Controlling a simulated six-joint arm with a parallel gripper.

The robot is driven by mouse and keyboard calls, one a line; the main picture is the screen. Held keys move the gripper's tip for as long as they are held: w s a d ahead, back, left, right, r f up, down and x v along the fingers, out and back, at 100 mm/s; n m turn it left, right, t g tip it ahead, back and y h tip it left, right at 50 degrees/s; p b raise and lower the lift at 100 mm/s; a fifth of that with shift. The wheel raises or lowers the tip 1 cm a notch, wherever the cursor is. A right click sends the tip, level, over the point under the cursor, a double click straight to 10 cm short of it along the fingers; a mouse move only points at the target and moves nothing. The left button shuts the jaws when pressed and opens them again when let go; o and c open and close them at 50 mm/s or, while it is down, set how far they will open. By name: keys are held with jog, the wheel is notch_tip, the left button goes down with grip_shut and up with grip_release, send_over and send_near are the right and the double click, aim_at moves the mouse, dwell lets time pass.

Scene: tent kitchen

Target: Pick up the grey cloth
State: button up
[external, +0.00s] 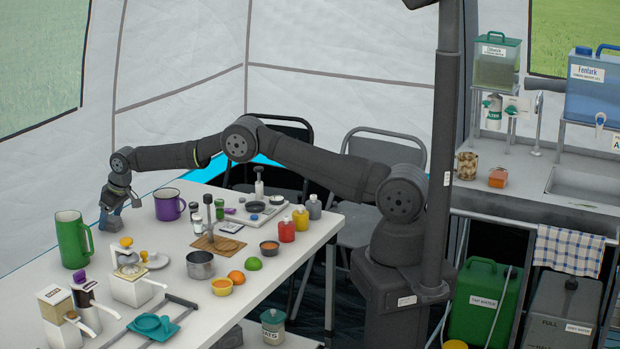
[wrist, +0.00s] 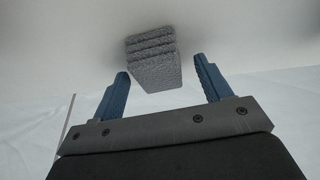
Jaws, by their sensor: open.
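The grey cloth (wrist: 154,66) is a folded, layered block with a rough texture, lying on the white surface in the wrist view. My gripper (wrist: 161,68) is open, with one blue finger to the left of the cloth and the other to its right. Gaps show between the cloth and both fingers. In the external view my gripper (external: 113,207) points down low over the far left part of the white table. The cloth cannot be told apart from the gripper there.
On the white table (external: 195,325), a green mug (external: 70,240) stands left of my gripper and a purple mug (external: 168,204) to its right. A white device (external: 134,285) stands nearer the camera. A pot (external: 200,265), bottles and fruit fill the middle and right.

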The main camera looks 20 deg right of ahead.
aim_at(113, 217)
jog(key=shift+c, duration=0.4)
jog(key=c, duration=1)
jog(key=shift+r, duration=0.4)
notch_tip(113, 217, up, 4)
jog(key=shift+w+d+f, duration=0.15)
jog(key=w+d+r, duration=0.1)
jog(key=d+r, duration=0.1)
jog(key=d, duration=0.1)
jog(key=w+d+r, duration=0.1)
jog(key=d+r, duration=0.1)
jog(key=d, duration=0.2)
jog(key=w+d+r, duration=0.2)
jog(key=d, duration=0.1)
jog(key=shift+w+d+r, duration=0.1)
jog(key=shift+d+r, duration=0.15)
